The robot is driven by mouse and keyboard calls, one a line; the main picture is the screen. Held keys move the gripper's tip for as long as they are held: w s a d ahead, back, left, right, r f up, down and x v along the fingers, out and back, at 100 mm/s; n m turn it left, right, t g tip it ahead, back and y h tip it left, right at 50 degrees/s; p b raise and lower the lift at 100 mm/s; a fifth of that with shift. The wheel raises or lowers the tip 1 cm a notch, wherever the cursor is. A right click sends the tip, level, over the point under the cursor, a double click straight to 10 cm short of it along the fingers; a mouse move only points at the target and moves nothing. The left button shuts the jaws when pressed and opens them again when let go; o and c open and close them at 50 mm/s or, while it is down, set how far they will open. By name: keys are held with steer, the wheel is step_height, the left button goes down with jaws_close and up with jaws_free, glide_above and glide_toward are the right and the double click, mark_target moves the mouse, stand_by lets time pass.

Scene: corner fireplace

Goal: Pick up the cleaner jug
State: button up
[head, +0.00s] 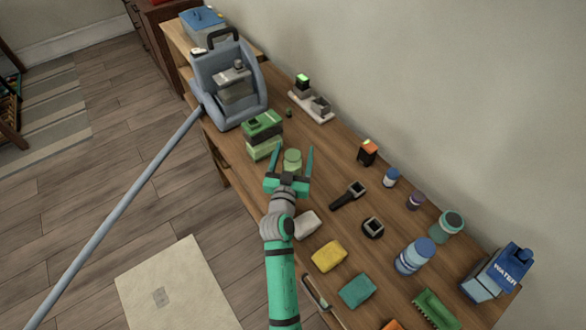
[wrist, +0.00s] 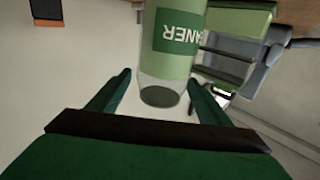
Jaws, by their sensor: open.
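The cleaner jug (head: 292,157) is a light green container on the wooden table, seen between my gripper's fingers in the head view. In the wrist view the jug (wrist: 174,50) is large, with a dark green label reading "ANER" and a dark round end toward my gripper. My gripper (head: 293,149) is green and open. In the wrist view its fingers (wrist: 160,78) stand on either side of the jug's near end, with gaps visible. Its jaws are not closed on it. Part of the jug is hidden by my gripper in the head view.
Stacked green boxes (head: 262,133) stand close left of the jug. A grey-blue machine (head: 229,85) is behind them. A black-handled tool (head: 348,194), a white block (head: 307,224) and a yellow sponge (head: 329,256) lie nearer. Several bottles stand to the right, and a wall runs along the back.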

steer(key=shift+w+d, duration=0.15)
steer(key=shift+w, duration=1.15)
steer(key=shift+c, duration=0.6)
